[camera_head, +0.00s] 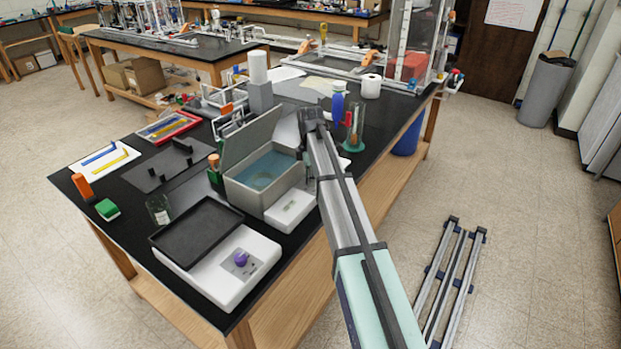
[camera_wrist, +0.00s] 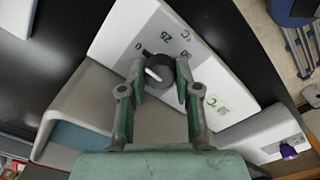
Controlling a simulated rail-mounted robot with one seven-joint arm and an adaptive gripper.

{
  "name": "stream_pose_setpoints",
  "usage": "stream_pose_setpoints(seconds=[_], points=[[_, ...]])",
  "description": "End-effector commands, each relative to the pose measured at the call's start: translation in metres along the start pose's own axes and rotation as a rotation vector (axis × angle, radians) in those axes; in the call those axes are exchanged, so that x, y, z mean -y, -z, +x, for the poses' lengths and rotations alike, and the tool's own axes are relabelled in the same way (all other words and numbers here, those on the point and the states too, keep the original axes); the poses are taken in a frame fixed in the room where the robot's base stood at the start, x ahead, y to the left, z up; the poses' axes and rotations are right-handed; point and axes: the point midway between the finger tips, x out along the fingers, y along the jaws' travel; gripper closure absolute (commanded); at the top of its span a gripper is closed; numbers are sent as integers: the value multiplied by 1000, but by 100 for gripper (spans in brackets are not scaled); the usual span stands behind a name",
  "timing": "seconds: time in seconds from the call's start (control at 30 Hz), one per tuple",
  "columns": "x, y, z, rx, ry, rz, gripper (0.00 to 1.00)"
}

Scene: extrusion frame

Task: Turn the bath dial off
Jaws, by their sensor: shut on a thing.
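The bath (camera_head: 262,190) is a grey box with its lid raised and blue-green water inside. Its white control panel (camera_head: 290,210) stands at its right front side. In the wrist view the panel (camera_wrist: 128,28) carries a round black dial (camera_wrist: 158,74) with a white pointer line. The pointer's exact reading is unclear. My arm hides the gripper and dial in the head view.
A white hot plate with a purple knob (camera_head: 241,258) sits at the near table corner, with a dark tray (camera_head: 196,232) on it. A glass jar (camera_head: 159,209) stands left of it. A glass cylinder (camera_head: 355,127) stands right of the bath.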

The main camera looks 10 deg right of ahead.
Motion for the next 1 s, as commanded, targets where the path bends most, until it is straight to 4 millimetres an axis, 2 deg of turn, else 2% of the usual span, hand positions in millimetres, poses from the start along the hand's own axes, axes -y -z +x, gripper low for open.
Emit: stream_pose_setpoints(seconds=[0.6, 0.63, 0.7, 1.0], points=[[1, 0, 1, 0, 3, -47, 100], [1, 0, 1, 0, 4, -47, 61], [1, 0, 1, 0, 3, -47, 43], [0, 0, 0, 0, 1, -46, 43]])
